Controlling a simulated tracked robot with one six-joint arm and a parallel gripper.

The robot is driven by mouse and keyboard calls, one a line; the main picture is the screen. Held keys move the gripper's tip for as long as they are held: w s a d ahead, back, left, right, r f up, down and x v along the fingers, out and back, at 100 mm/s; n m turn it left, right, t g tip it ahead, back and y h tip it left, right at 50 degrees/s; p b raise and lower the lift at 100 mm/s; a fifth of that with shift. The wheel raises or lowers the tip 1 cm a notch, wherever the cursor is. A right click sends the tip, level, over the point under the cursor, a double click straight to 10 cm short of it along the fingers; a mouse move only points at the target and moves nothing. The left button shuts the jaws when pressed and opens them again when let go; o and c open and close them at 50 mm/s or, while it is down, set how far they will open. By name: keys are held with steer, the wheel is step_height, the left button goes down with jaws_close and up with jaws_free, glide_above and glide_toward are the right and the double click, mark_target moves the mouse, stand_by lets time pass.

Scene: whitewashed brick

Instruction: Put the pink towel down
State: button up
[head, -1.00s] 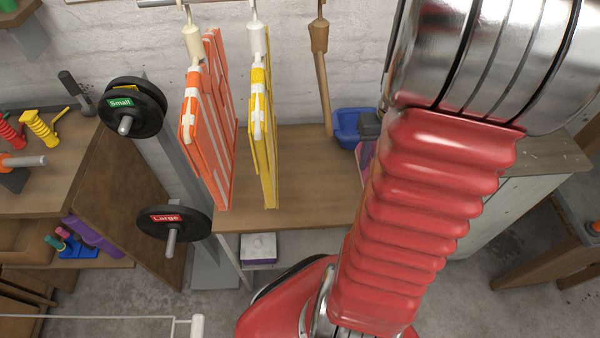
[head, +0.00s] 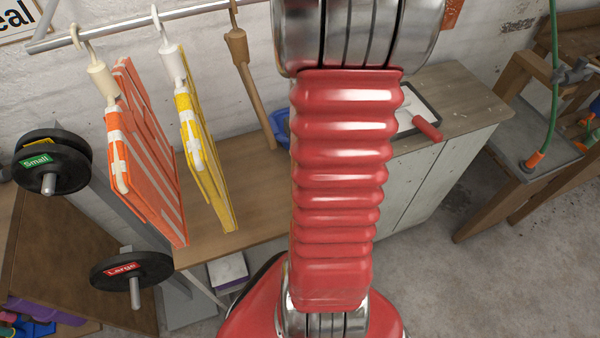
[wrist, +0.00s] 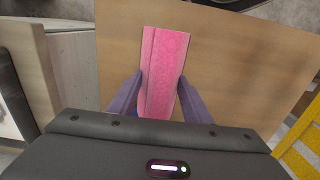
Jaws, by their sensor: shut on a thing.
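The pink towel (wrist: 165,65) is a folded pink strip in the wrist view. It lies between the two purple-grey fingers of my gripper (wrist: 160,92), which is shut on it. The brown wooden bench top (wrist: 235,60) shows behind and around the towel. I cannot tell whether the towel touches the bench. In the head view my red arm hides the towel and the gripper. The same bench top (head: 225,200) shows there to the left of my arm.
A blue bin (head: 279,127) is partly hidden behind my arm. A grey cabinet (head: 440,165) with a paint tray stands at right. Weight plates (head: 130,270) are at lower left.

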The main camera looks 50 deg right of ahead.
steer(key=shift+f, duration=1.3)
steer(key=shift+f, duration=0.1)
steer(key=shift+f, duration=1.8)
steer(key=o, duration=1.3)
steer(key=shift+o, duration=0.2)
steer(key=shift+r, duration=0.2)
step_height(320, 180, up, 12)
steer(key=shift+f, duration=0.15)
steer(key=shift+s, duration=0.15)
